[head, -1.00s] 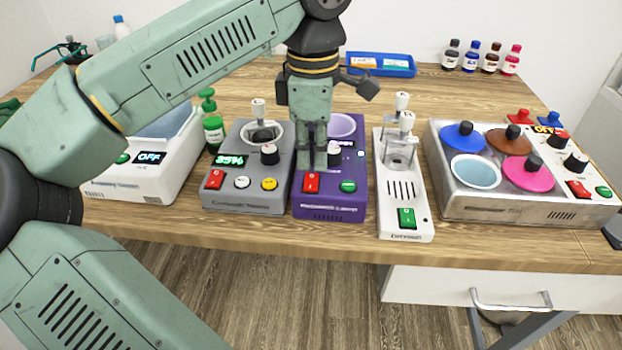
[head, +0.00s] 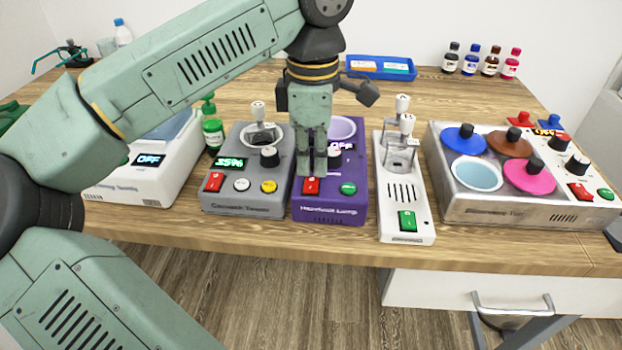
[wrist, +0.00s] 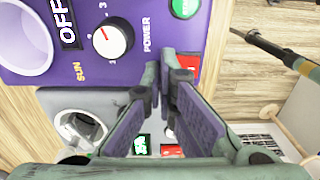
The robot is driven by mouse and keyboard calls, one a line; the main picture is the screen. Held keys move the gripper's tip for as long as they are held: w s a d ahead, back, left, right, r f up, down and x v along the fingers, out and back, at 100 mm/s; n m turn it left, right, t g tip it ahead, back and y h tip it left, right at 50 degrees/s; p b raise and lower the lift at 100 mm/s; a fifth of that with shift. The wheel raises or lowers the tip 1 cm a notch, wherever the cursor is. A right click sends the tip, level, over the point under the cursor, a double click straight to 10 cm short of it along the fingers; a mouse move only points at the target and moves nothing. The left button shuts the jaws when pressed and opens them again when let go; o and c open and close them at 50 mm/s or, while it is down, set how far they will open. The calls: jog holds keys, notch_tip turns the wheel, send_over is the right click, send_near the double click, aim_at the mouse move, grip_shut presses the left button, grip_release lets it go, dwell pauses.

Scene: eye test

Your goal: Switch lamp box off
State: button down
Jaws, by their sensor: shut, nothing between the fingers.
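The lamp box (head: 330,212) is purple and stands on the table between a grey box and a white narrow device. Its display reads OFF, partly hidden by my gripper in the head view and clear in the wrist view (wrist: 68,22). Its red switch (head: 311,186) is at the front left, beside a green button (head: 348,188). My gripper (head: 311,174) is shut and empty, pointing down just above and behind the red switch. In the wrist view the fingertips (wrist: 161,76) overlap the edge of the red switch (wrist: 188,67); I cannot tell whether they touch it.
Close on the left stands the grey box (head: 245,207), its display reading 35%. The white narrow device (head: 406,225) is close on the right. A hotplate box (head: 470,205) stands further right, and a white bath (head: 120,190) at left.

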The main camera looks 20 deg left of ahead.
aim_at(312, 178)
notch_tip(312, 178, up, 7)
jog(key=p, duration=0.4)
jog(key=shift+f, duration=0.2)
dwell(0.4)
